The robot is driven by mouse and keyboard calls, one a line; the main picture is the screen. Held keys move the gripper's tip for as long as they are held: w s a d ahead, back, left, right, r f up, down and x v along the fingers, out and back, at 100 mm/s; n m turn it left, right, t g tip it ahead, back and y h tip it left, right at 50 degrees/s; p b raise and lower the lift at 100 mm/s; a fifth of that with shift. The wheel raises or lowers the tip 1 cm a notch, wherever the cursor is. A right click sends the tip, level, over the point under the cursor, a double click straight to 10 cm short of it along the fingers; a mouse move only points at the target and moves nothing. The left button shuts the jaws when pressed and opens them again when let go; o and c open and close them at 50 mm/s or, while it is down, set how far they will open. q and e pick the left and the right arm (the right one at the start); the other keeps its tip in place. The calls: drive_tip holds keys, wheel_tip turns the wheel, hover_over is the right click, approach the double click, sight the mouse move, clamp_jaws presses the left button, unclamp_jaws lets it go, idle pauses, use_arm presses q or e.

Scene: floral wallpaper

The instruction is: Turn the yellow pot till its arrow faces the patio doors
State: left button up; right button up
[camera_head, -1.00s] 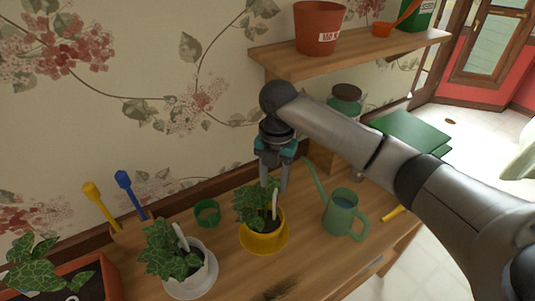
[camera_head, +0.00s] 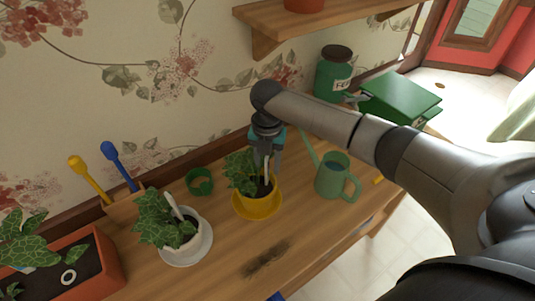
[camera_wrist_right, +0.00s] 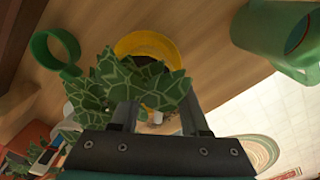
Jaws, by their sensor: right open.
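The yellow pot (camera_head: 257,205) stands upright on its yellow saucer on the wooden bench, with a leafy plant in it. It also shows in the wrist view (camera_wrist_right: 146,44), partly behind leaves. I cannot make out an arrow on it. My right gripper (camera_head: 266,168) points down just over the pot, at the plant. In the wrist view my right gripper (camera_wrist_right: 160,110) is open, its fingers apart, with leaves across one finger and a small pale piece between them. A wood-framed glazed door (camera_head: 489,22) is at the top right. My left gripper is out of view.
A green watering can (camera_head: 331,178) stands close right of the pot. A white pot on a saucer (camera_head: 189,248) and a green ring (camera_head: 200,182) are to the left. A shelf (camera_head: 290,30) overhangs behind.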

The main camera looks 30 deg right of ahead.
drive_tip(key=shift+f, duration=0.35)
drive_tip(key=shift+c, duration=0.3)
clamp_jaws()
drive_tip(key=shift+r, duration=0.15)
idle(0.8)
